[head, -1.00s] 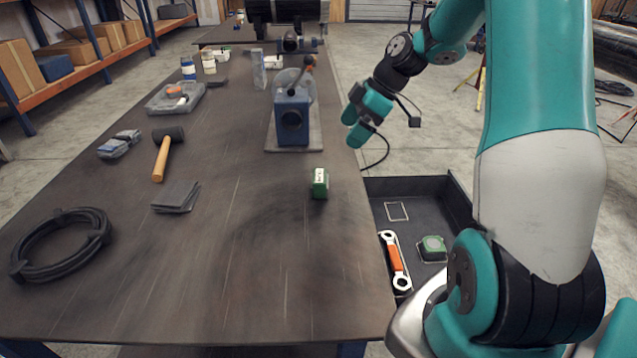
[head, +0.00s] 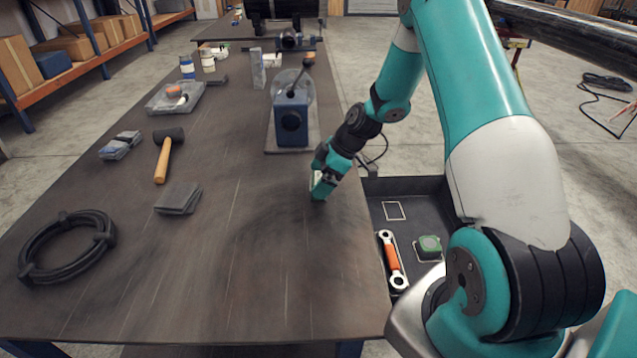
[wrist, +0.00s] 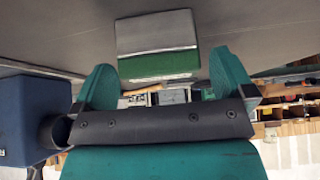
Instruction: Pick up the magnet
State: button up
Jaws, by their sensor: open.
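The magnet (wrist: 157,36) is a small block with a grey face and a green side carrying a white strip. In the wrist view it lies at the top middle, on the dark table. My gripper (wrist: 164,78) is open, with its two green fingers spread to the left and right of the magnet's near end. Its jaws hold nothing that I can see as clamped. In the head view my gripper (head: 320,183) is low over the right side of the table and hides most of the magnet.
A black tray (head: 410,186) beside the table's right edge holds an orange-handled wrench (head: 392,260) and a green tape measure (head: 430,246). A mallet (head: 163,160), grey pads (head: 178,198) and a cable coil (head: 65,247) lie left.

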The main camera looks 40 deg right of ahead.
jog(key=shift+x, duration=1.25)
jog(key=c, duration=1.2)
jog(key=shift+o, duration=0.2)
jog(key=shift+r, duration=0.15)
